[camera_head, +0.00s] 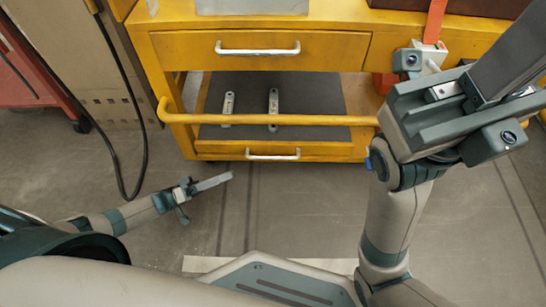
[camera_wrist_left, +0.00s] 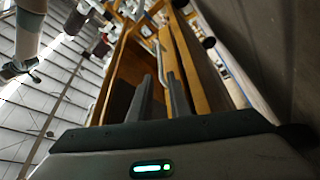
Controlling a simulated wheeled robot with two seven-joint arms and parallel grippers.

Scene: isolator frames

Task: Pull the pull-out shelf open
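A yellow wooden bench stands ahead. Its low shelf (camera_head: 315,92) has a dark surface bearing two small metal pieces, and a yellow front edge with a white handle (camera_head: 273,155). I cannot tell how far out it sits. My left gripper (camera_head: 225,179) is below and left of that handle, apart from it and empty. In the left wrist view its two dark fingers (camera_wrist_left: 160,90) stand apart, with yellow wood beyond them. My right gripper (camera_head: 490,85) is large and close to the camera at the right; its fingertips cannot be made out.
A yellow bar (camera_head: 270,119) crosses in front of the shelf, above its handle. An upper drawer (camera_head: 340,50) has its own white handle. A beige cabinet (camera_head: 85,65) with a hanging black cable stands left. The grey floor before the bench is clear around my left gripper.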

